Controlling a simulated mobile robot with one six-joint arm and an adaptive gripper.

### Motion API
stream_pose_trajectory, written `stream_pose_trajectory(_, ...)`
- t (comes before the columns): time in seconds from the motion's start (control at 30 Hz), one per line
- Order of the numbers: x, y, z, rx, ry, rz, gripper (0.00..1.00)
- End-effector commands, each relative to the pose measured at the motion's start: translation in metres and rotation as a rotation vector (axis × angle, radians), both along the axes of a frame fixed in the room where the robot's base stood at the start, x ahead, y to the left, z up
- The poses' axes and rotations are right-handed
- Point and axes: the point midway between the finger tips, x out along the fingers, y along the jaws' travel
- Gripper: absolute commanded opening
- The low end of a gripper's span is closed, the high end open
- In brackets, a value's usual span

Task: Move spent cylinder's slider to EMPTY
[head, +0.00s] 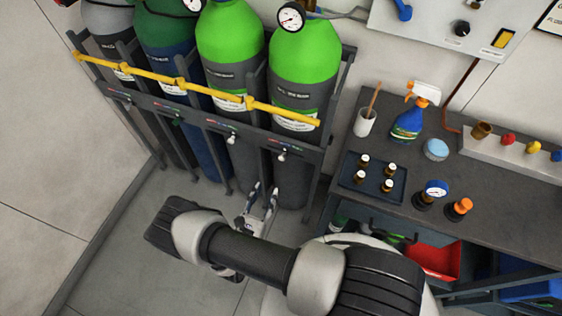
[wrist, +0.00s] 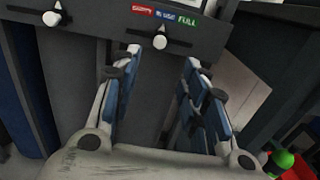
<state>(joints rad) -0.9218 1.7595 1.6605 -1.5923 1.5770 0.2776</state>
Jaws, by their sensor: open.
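My gripper (head: 266,188) is open and empty, just below the rack rail in front of the two bright green-topped cylinders. In the wrist view its blue-padded fingers (wrist: 163,58) point at the rail, one on each side of a white slider knob (wrist: 160,40). The knob stands between and slightly beyond the fingertips, apart from them. Its pointer is under the blue IN USE label (wrist: 166,15), between red EMPTY (wrist: 143,9) and green FULL (wrist: 187,20). In the head view this slider (head: 282,156) is below the rightmost cylinder (head: 303,65). Gauge readings are too small to tell.
A second slider (wrist: 52,18) sits left on the same rail. A yellow bar (head: 200,88) crosses the cylinders.

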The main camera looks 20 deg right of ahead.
Motion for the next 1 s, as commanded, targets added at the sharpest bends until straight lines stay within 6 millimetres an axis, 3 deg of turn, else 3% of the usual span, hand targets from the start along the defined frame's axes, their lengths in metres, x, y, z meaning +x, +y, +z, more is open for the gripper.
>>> stream_pose_trajectory(0.4, 0.072, -0.054, -0.001, 0.002, -0.003, -0.009, 0.40)
stream_pose_trajectory(0.6, 0.099, -0.073, -0.001, 0.002, -0.002, -0.006, 0.40)
stream_pose_trajectory(1.0, 0.113, -0.082, 0.001, 0.001, -0.001, -0.001, 0.40)
